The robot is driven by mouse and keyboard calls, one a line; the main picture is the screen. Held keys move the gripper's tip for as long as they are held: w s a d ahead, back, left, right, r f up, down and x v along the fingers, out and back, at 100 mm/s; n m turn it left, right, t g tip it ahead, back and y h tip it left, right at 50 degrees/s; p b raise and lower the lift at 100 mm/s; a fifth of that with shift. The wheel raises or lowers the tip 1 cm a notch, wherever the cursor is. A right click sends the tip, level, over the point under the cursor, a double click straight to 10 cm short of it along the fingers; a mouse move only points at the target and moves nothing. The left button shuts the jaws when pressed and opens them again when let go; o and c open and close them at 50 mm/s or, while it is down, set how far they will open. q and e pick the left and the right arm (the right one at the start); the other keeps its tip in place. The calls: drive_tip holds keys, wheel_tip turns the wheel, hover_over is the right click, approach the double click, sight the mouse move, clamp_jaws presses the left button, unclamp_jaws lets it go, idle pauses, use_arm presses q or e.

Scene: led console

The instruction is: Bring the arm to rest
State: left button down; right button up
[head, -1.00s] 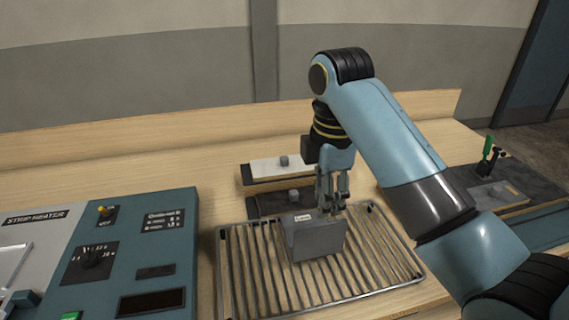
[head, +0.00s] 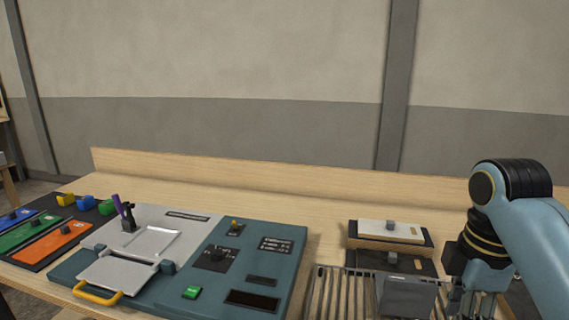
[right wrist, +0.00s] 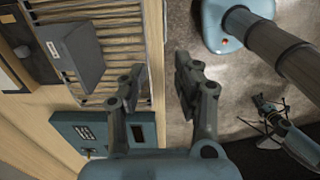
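My right arm comes in at the right edge of the head view, with its gripper (head: 478,292) hanging down beside the wire rack (head: 338,290). In the right wrist view the two fingers (right wrist: 160,72) stand apart with nothing between them, and the floor shows behind the gap. A grey block (head: 408,297) sits on the rack, left of and apart from the gripper; it also shows in the right wrist view (right wrist: 75,50). My left gripper is in neither view.
The strip heater console (head: 255,260) with a green button (head: 192,292) stands left of the rack. A white-topped block (head: 390,231) lies behind the rack. The bench (head: 180,190) behind the console is clear.

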drive_tip(key=s+d+f+m+g+b, duration=0.1)
drive_tip(key=s+f+b, duration=0.5)
drive_tip(key=f, duration=0.8)
drive_tip(key=s+f+m+g+b, duration=0.15)
drive_tip(key=s+f+b, duration=0.25)
drive_tip(key=s+f, duration=0.65)
drive_tip(key=s+d+f+m+g+b, duration=0.15)
drive_tip(key=s+f+b, duration=0.35)
drive_tip(key=f, duration=1.1)
drive_tip(key=s+d+f+m+t+b, duration=0.1)
drive_tip(key=s+f+m+b, duration=0.3)
drive_tip(key=s+f, duration=0.6)
drive_tip(key=s+d+f+m+t+b, duration=0.1)
drive_tip(key=s+f+m+t+b, duration=0.2)
drive_tip(key=s+f+m, duration=0.4)
wheel_tip(320, 180, down, 9)
drive_tip(key=s+b, duration=0.1)
drive_tip(key=s, duration=0.1)
drive_tip(key=shift+s+t+h, duration=0.3)
drive_tip(key=shift+s+h, duration=0.05)
drive_tip(key=shift+h, duration=0.05)
